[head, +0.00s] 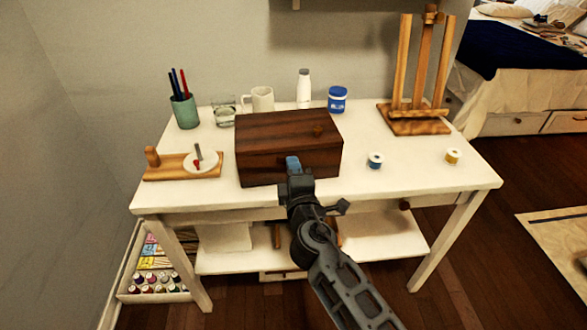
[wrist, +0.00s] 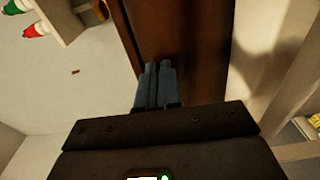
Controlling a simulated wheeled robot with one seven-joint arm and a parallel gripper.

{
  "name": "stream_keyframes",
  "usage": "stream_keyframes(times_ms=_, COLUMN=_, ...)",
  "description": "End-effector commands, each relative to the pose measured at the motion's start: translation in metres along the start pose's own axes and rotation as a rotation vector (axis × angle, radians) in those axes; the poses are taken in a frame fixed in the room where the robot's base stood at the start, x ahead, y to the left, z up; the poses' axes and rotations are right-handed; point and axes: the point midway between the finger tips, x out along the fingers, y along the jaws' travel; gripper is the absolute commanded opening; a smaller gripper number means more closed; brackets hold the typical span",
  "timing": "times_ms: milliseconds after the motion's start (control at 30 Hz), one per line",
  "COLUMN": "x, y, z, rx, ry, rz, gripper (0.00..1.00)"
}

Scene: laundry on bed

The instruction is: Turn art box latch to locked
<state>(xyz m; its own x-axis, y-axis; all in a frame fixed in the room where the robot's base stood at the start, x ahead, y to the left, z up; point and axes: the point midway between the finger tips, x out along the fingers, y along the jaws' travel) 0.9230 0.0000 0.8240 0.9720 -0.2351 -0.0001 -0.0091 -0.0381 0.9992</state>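The art box (head: 262,140) is a dark brown wooden box, closed, with a small round knob on its lid. It stands in the middle of the white table. My gripper (head: 292,163) is at the box's front face, near the top edge, and covers part of that face. In the wrist view my two blue-grey fingers (wrist: 157,66) lie side by side, nearly touching, against the brown wood (wrist: 185,45). I see nothing between them. I cannot make out a latch in either view; whether the fingertips touch the box is unclear.
Left of the box is a wooden board with a white disc (head: 201,161). Behind stand a pen cup (head: 185,111), glass, mug (head: 262,99), white bottle and blue jar (head: 337,99). Two spools (head: 375,160) and an easel (head: 420,122) are right. The table's front right is clear.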

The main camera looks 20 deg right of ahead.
Motion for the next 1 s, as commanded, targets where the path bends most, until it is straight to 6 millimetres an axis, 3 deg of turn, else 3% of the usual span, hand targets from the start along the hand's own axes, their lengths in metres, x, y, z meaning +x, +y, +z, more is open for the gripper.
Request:
stream_keyframes(times_ms=267, x=-0.0002, y=-0.0053, z=0.0006, rx=0.171, ry=-0.001, rz=0.001, gripper=0.00)
stream_keyframes(times_ms=1000, x=-0.0001, y=-0.0072, z=0.0004, rx=0.869, ry=-0.001, rz=0.000, gripper=0.00)
